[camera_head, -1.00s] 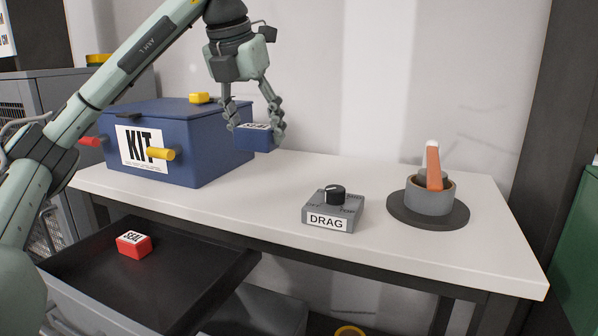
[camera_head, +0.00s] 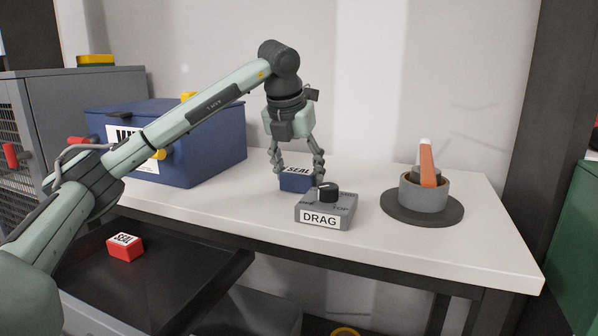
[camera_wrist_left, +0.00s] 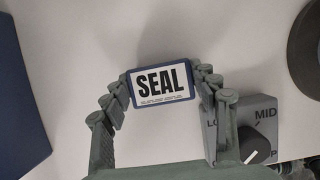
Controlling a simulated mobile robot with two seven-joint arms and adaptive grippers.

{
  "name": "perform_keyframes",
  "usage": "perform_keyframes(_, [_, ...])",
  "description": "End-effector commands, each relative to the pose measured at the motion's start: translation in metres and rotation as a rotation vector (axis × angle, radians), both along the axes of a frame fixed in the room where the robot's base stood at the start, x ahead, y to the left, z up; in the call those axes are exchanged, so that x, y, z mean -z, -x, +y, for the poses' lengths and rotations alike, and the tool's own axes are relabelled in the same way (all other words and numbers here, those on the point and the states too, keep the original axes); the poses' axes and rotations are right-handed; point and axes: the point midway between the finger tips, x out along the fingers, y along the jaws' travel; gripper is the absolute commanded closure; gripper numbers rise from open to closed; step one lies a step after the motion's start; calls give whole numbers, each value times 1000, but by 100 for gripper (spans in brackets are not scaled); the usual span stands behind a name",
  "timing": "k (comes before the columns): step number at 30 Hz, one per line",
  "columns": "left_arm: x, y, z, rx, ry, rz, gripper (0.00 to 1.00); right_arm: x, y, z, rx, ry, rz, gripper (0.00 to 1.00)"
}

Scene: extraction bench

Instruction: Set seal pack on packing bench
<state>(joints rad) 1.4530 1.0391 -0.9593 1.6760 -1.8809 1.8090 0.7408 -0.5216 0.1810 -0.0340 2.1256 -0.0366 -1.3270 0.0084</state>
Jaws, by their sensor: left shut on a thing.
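A blue seal pack (camera_head: 297,181) with a white SEAL label is between the fingers of my left gripper (camera_head: 298,168). In the left wrist view the pack (camera_wrist_left: 161,84) sits label up, with the fingers (camera_wrist_left: 160,88) closed on its two short sides. In the head view it is low over the white bench (camera_head: 240,206), just behind the grey DRAG box; I cannot tell whether its underside touches the bench. A red SEAL pack (camera_head: 125,247) lies in the open dark drawer below. My right gripper is not in view.
The DRAG box (camera_head: 322,218) with its black knob stands close in front of the held pack. A blue KIT case (camera_head: 205,145) stands on the bench to the left. A round grey base with an orange lever (camera_head: 427,165) stands to the right. The front left bench top is clear.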

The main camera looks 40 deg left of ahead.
Motion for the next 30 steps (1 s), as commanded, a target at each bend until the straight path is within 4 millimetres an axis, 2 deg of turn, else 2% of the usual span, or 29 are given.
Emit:
perform_keyframes(10, [3, 0, 0, 0, 0, -2, 70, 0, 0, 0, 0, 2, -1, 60])
perform_keyframes(11, [2, 0, 0, 0, 0, -2, 37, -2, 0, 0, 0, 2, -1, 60])
perform_keyframes(15, [2, 0, 0, 0, 0, -2, 20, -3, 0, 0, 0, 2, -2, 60])
perform_keyframes(25, [0, 0, 0, 0, 0, -2, 20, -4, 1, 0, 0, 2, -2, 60])
perform_keyframes(30, [-17, 5, -2, 2, 2, -6, 20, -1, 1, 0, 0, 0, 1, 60])
